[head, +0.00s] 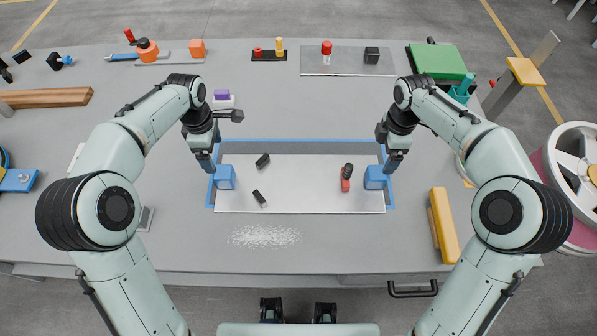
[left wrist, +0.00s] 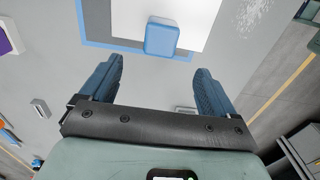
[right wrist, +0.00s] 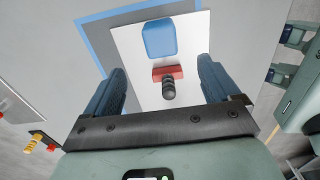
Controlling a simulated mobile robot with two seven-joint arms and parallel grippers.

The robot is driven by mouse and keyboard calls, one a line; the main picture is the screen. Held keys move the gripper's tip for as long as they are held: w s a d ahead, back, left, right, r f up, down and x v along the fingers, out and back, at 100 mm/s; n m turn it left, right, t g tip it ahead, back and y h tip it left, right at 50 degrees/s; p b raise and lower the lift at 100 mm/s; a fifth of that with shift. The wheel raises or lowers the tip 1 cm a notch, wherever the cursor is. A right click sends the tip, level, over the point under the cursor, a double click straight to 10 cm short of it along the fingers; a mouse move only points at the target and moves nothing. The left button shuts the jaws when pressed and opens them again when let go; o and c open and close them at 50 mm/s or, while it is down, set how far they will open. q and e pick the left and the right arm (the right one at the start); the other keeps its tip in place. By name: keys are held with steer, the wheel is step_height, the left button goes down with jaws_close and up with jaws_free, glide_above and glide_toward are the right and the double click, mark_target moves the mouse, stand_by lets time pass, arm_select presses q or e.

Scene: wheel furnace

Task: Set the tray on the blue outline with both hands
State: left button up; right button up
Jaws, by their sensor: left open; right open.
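The white tray (head: 300,200) lies on the table with a blue block handle at each end. The blue outline (head: 300,141) shows behind it and at both sides, with a grey strip between its back line and the tray; the tray's front edge covers the front line. My left gripper (head: 212,163) is open beside the left handle (head: 225,177); in the left wrist view this handle (left wrist: 162,38) is beyond the fingertips (left wrist: 160,68). My right gripper (head: 392,162) is open beside the right handle (head: 375,177), which is also beyond its fingertips in the right wrist view (right wrist: 159,40).
On the tray lie two small black pieces (head: 262,160) (head: 259,197) and a red-and-black piece (head: 346,178). A white speckled patch (head: 263,236) is in front. A yellow block (head: 444,225) stands at the right, a purple block (head: 222,95) behind my left gripper.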

mark_target(221, 171)
arm_select(q)
step_height(221, 171, down, 13)
steer(key=shift+f, duration=0.2)
arm_select(e)
step_height(221, 171, down, 13)
steer(key=shift+f, duration=0.2)
arm_select(q)
steer(key=shift+r, duration=0.1)
steer(key=c, duration=1.6)
arm_select(e)
steer(key=c, duration=1.6)
